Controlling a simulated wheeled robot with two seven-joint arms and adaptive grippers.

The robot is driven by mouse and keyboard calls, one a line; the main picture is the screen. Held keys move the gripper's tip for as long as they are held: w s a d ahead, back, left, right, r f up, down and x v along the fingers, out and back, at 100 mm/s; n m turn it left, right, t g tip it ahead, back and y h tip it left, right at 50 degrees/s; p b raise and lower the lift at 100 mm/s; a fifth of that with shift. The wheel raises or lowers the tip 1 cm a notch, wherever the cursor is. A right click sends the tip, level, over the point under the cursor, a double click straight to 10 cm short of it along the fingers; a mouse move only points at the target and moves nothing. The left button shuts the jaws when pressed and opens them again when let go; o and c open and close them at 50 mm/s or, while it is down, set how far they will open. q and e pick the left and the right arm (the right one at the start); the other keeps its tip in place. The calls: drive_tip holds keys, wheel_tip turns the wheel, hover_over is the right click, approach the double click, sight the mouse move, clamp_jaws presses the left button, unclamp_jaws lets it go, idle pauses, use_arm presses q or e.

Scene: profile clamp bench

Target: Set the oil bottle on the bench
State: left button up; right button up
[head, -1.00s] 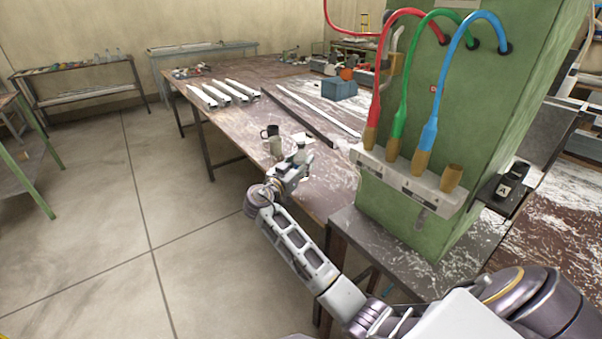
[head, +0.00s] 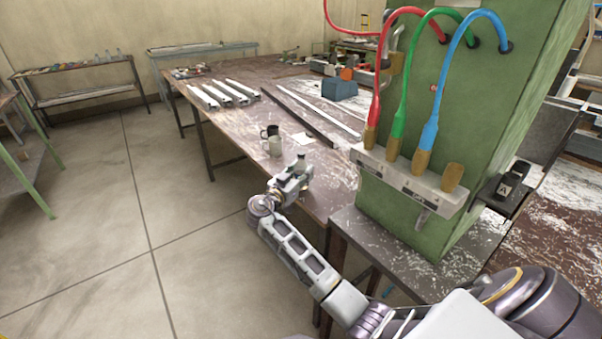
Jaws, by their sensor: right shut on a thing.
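My right gripper (head: 298,172) is by the near edge of the long brown bench (head: 262,107). It is shut on a small dark-topped thing, which looks like the oil bottle (head: 301,158). The bottle stands up roughly upright between the fingers, and its lower part is hidden by the gripper. I cannot tell whether its base touches the bench top. My left gripper is not in view.
A black mug (head: 271,130) and a pale mug (head: 273,148) stand just beyond the gripper, near a white paper (head: 303,139). White profiles (head: 222,94) lie farther back. The green cabinet (head: 470,150) with hoses rises at the right. A black bottle marked A (head: 511,180) sits on its side shelf.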

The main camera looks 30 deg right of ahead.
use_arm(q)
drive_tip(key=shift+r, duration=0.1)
use_arm(e)
drive_tip(key=o, duration=1.1)
drive_tip(key=shift+c, duration=0.2)
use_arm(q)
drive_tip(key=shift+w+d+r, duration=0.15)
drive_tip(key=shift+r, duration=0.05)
